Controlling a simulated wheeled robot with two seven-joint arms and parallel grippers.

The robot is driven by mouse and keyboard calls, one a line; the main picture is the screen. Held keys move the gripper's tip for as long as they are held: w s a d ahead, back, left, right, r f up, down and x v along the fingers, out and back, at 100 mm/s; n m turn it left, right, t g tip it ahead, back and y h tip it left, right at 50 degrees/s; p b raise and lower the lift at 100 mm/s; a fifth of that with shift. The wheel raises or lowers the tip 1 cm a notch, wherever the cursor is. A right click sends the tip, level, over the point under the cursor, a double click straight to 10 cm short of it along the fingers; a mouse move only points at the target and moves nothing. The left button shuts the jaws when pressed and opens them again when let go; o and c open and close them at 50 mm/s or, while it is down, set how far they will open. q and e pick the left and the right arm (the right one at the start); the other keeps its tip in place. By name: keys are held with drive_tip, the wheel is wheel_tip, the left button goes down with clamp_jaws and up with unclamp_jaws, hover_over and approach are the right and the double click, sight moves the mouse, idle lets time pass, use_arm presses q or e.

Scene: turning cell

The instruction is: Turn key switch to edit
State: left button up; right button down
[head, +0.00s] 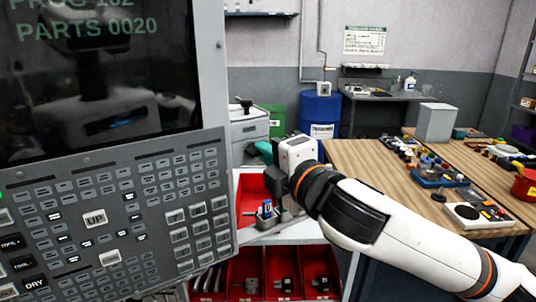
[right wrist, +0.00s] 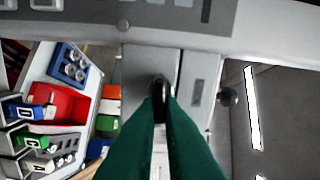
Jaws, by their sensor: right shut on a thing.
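The control panel (head: 115,215) of the machine fills the left of the head view, with rows of grey keys under a dark screen. My right gripper (head: 258,150) is beside the panel's right edge, its green fingers pointing left. In the right wrist view, the two green fingers (right wrist: 161,100) are closed together on a small dark key or knob (right wrist: 158,84) in front of a grey plate. I take this to be the key switch; its position marks are not readable. In the head view the switch cannot be made out. My left gripper is not in view.
A cart with red bins (head: 247,265) holding tool holders stands right of the panel, under my right arm. A wooden table (head: 370,162) with parts is to the right, and a blue drum (head: 320,108) stands behind. The panel edge is close to my right gripper.

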drive_tip(key=shift+m, duration=0.7)
drive_tip(key=c, duration=1.6)
unclamp_jaws()
drive_tip(key=shift+w+a, duration=0.1)
drive_tip(key=shift+o, duration=0.2)
drive_tip(key=shift+f, duration=0.1)
drive_tip(key=b+v, duration=0.5)
drive_tip(key=v, duration=0.7)
